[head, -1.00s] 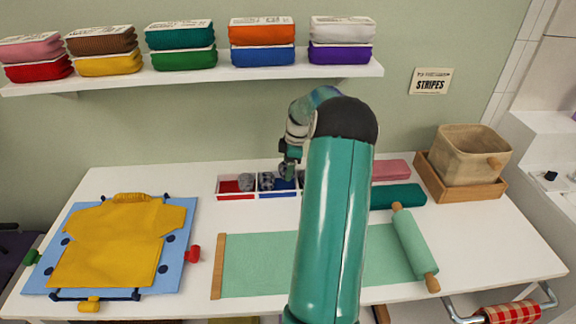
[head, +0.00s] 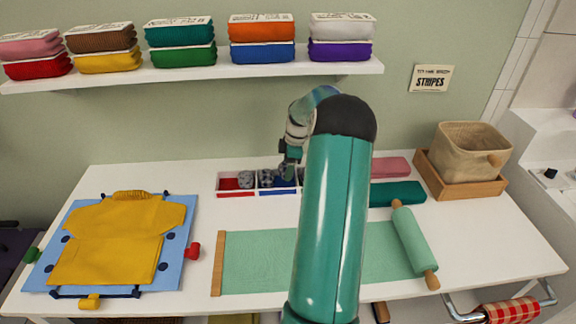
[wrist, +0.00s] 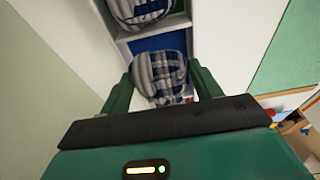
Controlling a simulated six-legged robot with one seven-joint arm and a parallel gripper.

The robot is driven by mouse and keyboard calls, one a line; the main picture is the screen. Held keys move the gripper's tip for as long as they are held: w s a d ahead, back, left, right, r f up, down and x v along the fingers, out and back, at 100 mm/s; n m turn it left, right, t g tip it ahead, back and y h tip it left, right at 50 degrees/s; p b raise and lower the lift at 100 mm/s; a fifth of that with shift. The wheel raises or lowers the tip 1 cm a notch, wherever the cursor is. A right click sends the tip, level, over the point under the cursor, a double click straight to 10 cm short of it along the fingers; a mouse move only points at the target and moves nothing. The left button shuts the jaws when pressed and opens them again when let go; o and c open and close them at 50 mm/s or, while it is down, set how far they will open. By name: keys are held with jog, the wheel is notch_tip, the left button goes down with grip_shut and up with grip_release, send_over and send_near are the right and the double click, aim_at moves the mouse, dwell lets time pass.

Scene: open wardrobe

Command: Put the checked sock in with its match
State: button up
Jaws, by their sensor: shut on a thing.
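My gripper (head: 289,158) reaches over the divided white tray (head: 236,197) at the back of the table. In the wrist view my gripper (wrist: 163,88) is shut on a rolled grey, white and dark blue checked sock (wrist: 158,72). The held sock is just above or partly in the blue-floored compartment (head: 283,184); I cannot tell if it touches the floor. Rolled socks sit in the red-floored compartment (head: 246,180) and the left of the blue one (head: 267,179). A similar patterned sock (wrist: 140,10) shows at the top of the wrist view. My arm hides the tray's right part.
A yellow shirt (head: 120,240) lies on a blue board at left. Pink (head: 390,167) and teal (head: 397,193) blocks and a basket (head: 470,150) stand right. A shelf (head: 200,73) of folded cloths hangs above.

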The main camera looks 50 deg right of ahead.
jog(key=o, duration=0.8)
jog(key=shift+o, duration=0.5)
